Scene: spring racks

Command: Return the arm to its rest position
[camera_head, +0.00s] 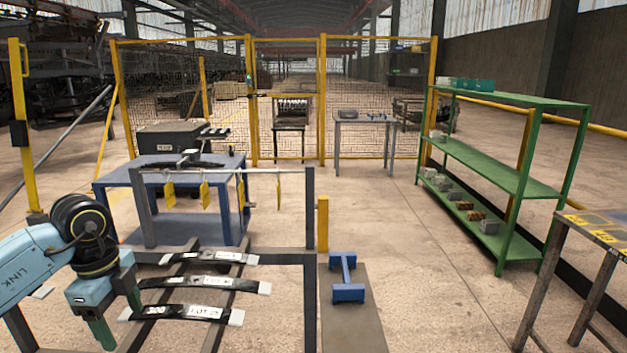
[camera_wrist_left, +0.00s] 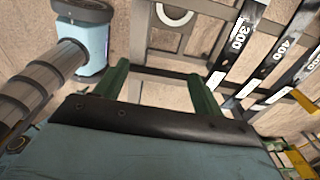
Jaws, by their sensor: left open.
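My left arm comes in from the left, and its left gripper (camera_head: 118,320) hangs at the lower left, beside the left ends of the leaf springs. Its two green fingers are apart; in the left wrist view the gripper (camera_wrist_left: 160,88) has nothing between its fingers but floor and a rack bar. Several black leaf springs with white labels lie across the dark rack; the nearest (camera_head: 172,310) is marked 200 and LOT 25. The left wrist view shows springs marked 300 (camera_wrist_left: 235,42) and 400 (camera_wrist_left: 283,52), apart from the fingers. My right gripper is not in view.
The dark metal rack (camera_head: 310,265) has yellow tags hanging from its top bar. A blue table (camera_head: 112,183) stands behind it, and a blue stand (camera_head: 347,280) is to its right. Green shelves (camera_head: 505,175) and another table (camera_head: 610,235) are on the right. Centre-right floor is clear.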

